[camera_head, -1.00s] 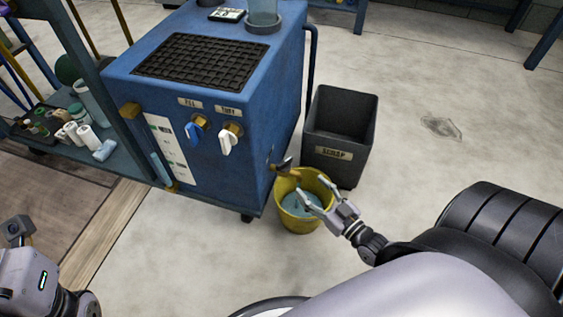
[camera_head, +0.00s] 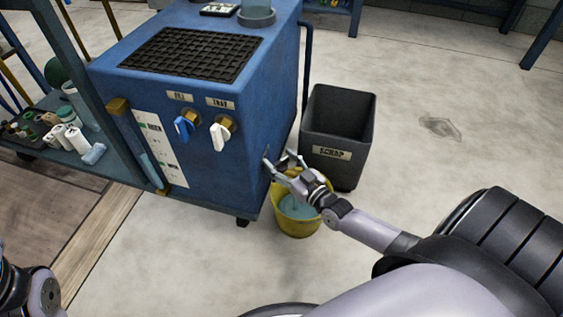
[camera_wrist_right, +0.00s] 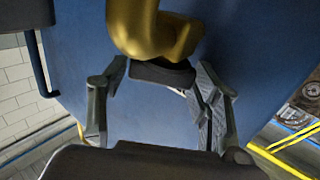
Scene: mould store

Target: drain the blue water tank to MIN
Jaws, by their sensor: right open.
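The blue tank (camera_head: 205,110) stands left of centre in the head view. Its white gauge plate (camera_head: 166,150) has a sight tube at its left edge; the marks are too small to read. A brass tap (camera_wrist_right: 150,28) with a dark handle (camera_wrist_right: 163,73) shows in the right wrist view; in the head view my gripper mostly hides it. My right gripper (camera_head: 279,164) is open at the tank's right side, above the bucket. In the right wrist view its fingers (camera_wrist_right: 162,84) stand on either side of the dark handle; contact is unclear. My left gripper is not in view.
A yellow bucket (camera_head: 296,226) holding water stands on the floor under my right gripper. A dark SCRAP bin (camera_head: 337,165) stands just behind it. Blue-handled (camera_head: 183,127) and white-handled (camera_head: 220,135) valves are on the tank's front. A loaded shelf (camera_head: 62,150) is at left. Floor at right is clear.

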